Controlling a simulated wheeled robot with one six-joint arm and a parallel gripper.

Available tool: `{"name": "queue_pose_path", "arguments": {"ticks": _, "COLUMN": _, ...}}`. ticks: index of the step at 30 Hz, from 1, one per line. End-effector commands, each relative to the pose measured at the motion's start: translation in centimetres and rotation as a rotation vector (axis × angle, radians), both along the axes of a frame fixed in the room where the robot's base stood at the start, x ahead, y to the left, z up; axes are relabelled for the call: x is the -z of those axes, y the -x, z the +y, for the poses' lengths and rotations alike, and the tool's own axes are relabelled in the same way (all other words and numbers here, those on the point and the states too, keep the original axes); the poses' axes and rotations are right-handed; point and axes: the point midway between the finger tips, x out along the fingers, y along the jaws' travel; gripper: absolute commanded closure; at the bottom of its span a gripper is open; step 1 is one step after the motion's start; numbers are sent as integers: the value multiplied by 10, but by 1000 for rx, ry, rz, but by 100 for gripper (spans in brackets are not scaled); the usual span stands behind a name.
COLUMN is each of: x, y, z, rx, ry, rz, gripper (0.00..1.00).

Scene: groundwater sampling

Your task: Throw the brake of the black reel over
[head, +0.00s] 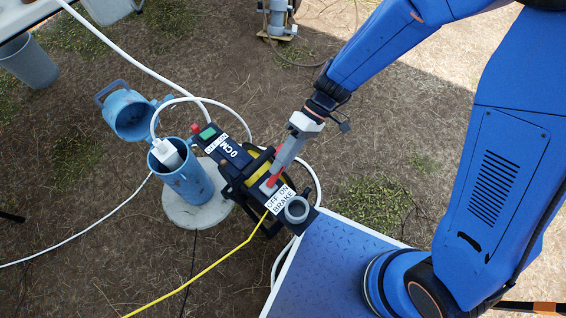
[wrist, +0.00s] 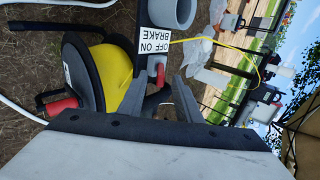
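The black reel (wrist: 84,66) carries yellow tape and stands beside the blue well casing. Its brake is a short red lever (wrist: 158,76) next to a white label reading OFF ON BRAKE (wrist: 158,38). The label also shows in the head view (head: 281,204). My gripper (wrist: 160,82) points down at the brake, with its two grey fingers apart and the red lever between them. In the head view my gripper (head: 274,177) reaches the panel from above right. I cannot tell whether a finger touches the lever, or which side the lever stands on.
The blue well casing (head: 187,182) with its open cap (head: 130,114) stands left of the reel. A yellow tape (head: 196,262) runs off to the lower left. A grey ring holder (head: 297,209) sits close beside the label. White hoses loop around the reel.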

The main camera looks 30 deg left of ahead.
Motion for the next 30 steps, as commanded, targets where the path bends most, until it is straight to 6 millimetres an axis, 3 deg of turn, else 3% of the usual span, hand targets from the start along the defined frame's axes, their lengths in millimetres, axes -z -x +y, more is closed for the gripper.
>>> {"name": "queue_pose_path", "arguments": {"ticks": 2, "x": 0, "y": 0, "z": 0, "rx": 0, "ry": 0, "rz": 0, "gripper": 69}}
{"name": "queue_pose_path", "arguments": {"ticks": 6, "x": 0, "y": 0, "z": 0, "rx": 0, "ry": 0, "rz": 0, "gripper": 97}}
{"name": "queue_pose_path", "arguments": {"ticks": 7, "x": 0, "y": 0, "z": 0, "rx": 0, "ry": 0, "rz": 0, "gripper": 100}}
{"name": "queue_pose_path", "arguments": {"ticks": 13, "x": -2, "y": 2, "z": 0, "rx": -2, "ry": 2, "rz": -9, "gripper": 100}}
{"name": "queue_pose_path", "arguments": {"ticks": 24, "x": -21, "y": 28, "z": 8, "rx": -6, "ry": 44, "rz": -157, "gripper": 99}}
{"name": "queue_pose_path", "arguments": {"ticks": 30, "x": -25, "y": 33, "z": 10, "rx": -1, "ry": 55, "rz": -191, "gripper": 97}}
